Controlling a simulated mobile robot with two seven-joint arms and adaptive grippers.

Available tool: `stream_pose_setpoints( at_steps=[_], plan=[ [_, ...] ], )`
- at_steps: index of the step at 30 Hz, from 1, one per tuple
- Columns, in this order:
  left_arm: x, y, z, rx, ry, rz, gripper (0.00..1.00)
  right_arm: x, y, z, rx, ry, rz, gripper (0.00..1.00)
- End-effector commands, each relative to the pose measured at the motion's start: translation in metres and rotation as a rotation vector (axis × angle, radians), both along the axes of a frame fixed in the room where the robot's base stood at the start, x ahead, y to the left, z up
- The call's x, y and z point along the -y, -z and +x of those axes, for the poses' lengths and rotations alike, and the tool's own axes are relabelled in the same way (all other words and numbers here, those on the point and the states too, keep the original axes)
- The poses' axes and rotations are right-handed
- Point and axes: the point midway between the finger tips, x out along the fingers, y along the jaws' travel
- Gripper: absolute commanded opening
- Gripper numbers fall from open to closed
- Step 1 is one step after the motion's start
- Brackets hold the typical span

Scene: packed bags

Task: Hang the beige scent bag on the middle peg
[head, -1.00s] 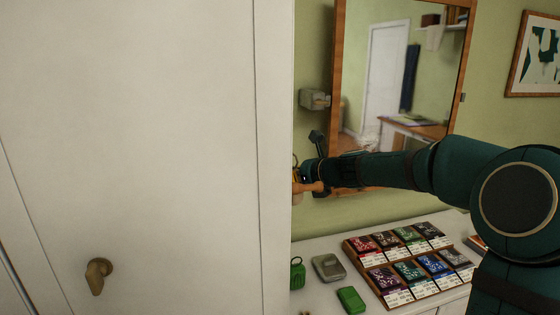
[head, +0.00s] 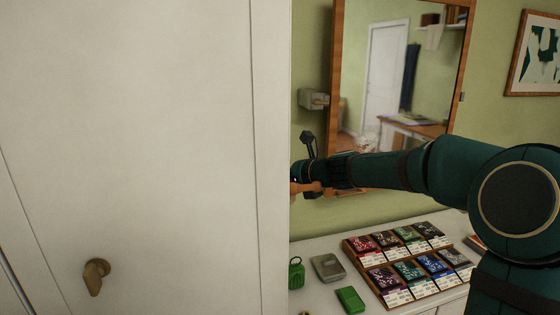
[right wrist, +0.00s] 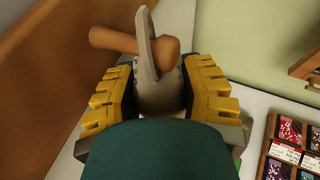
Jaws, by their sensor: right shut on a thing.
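My right gripper (right wrist: 160,78) is shut on the beige scent bag (right wrist: 162,95), with its yellow-padded fingers on both sides. A pale loop (right wrist: 146,35) rises from the bag and overlaps a wooden peg (right wrist: 112,40). I cannot tell whether the loop is around the peg or only beside it. In the head view, a peg (head: 306,187) shows by my right wrist at the door's edge. The gripper and bag are mostly hidden there behind the white door. I cannot tell which peg this is. My left gripper is not in view.
The white door (head: 130,130) fills the left of the head view. Below my right arm, a counter holds a tray (head: 385,297) of colored packets, a grey tin (head: 327,266) and green items (head: 350,299). A mirror (head: 337,75) hangs behind the arm.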

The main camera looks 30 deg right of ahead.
Motion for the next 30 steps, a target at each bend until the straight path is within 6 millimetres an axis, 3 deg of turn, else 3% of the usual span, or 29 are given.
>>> stream_pose_setpoints(
  at_steps=[30],
  plan=[
    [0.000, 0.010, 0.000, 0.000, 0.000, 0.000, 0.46, -0.019, 0.014, 0.003, -0.006, -0.023, 0.004, 0.04]
  ],
)
